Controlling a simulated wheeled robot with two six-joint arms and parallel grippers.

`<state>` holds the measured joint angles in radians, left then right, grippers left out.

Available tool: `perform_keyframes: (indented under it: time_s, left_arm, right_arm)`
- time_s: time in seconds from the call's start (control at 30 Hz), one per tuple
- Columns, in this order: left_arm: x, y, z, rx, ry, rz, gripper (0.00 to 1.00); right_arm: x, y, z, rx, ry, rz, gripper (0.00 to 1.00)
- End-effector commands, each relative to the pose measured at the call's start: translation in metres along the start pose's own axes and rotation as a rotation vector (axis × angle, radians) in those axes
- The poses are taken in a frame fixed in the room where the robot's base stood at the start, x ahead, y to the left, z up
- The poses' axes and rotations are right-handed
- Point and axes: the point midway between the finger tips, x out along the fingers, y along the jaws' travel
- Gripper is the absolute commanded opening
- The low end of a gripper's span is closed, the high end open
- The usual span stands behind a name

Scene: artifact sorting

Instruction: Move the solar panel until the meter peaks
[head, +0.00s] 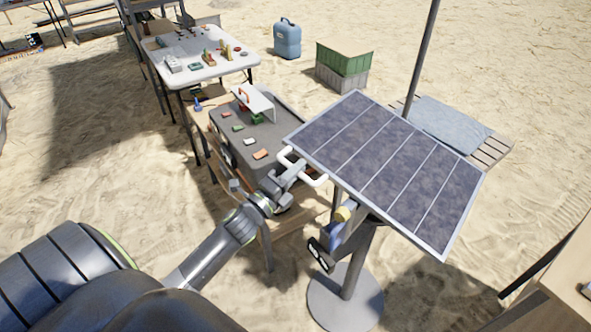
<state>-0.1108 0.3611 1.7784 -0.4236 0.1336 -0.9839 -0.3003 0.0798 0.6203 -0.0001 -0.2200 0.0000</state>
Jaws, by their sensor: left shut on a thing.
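The solar panel (385,165) is a dark blue tilted panel with a pale frame, on a grey post with a round base (345,300). A white handle (317,181) sticks out from its left edge. My left gripper (296,172) is shut on this handle, at the panel's left side. A dark box with a small bright face (319,256), possibly the meter, hangs on the post under the panel; its reading is too small to tell. My right gripper is out of the picture.
A wooden workbench with a grey top (232,150) and small parts stands just behind my left gripper. A white table (160,45) with small objects is farther back. A blue canister (287,40), a green-topped crate (343,67) and a pole (421,50) stand beyond the panel.

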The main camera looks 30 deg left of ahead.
Motion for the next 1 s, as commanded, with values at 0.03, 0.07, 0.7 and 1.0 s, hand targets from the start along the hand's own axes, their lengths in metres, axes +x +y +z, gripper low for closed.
perform_keyframes:
  time_s: [0.03,0.07,0.7,1.0]
  left_arm:
    - [0.001,-0.002,0.000,0.004,0.002,-0.003,0.00]
    - [0.001,-0.002,0.000,0.005,0.002,-0.003,0.00]
    - [0.000,0.000,0.000,0.003,0.002,-0.002,0.33]
    - [-0.030,0.006,-0.002,0.003,0.003,-0.001,0.33]
  right_arm:
    - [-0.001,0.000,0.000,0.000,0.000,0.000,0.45]
    - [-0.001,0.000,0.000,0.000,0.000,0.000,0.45]
    - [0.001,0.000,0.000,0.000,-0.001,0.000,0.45]
    - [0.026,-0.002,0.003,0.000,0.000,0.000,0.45]
